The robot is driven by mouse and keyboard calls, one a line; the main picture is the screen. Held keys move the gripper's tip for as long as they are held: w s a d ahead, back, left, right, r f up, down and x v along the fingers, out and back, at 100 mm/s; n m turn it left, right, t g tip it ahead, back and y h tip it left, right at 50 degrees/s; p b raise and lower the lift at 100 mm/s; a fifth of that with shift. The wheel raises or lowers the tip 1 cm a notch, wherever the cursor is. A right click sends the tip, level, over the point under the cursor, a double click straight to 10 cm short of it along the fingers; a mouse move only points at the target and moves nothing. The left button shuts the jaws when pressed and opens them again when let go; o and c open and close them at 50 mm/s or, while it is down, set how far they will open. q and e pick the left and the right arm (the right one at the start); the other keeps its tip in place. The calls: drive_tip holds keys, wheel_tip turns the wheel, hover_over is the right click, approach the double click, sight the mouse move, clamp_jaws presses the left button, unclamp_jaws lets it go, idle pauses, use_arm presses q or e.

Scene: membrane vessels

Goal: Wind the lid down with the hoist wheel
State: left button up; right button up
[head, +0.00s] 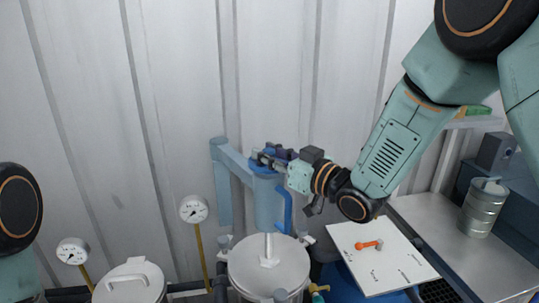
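The round grey lid (285,268) is at the bottom centre of the head view, below the light blue hoist (268,205), with a pale post rising from its middle. I cannot tell whether the lid rests on its vessel or hangs above it. My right gripper (264,160) is at the top of the hoist, by dark blue parts (284,153) that may belong to the hoist wheel. The wheel's outline is mostly hidden by the gripper, and the fingers are too small to tell open from shut. Only part of my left arm shows at the left edge; its gripper is out of view.
A second vessel with a handled lid (120,286) stands at lower left. Two dial gauges (194,209) (73,251) stand on yellow stems. At right are a white board (395,268) with an orange tool (369,245) and a metal bench (450,240) with a steel canister (482,210).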

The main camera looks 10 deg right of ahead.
drive_tip(key=o, duration=0.4)
drive_tip(key=shift+f, duration=0.1)
drive_tip(key=v, duration=1.2)
drive_tip(key=shift+s, duration=0.1)
drive_tip(key=shift+a, duration=0.15)
idle(0.4)
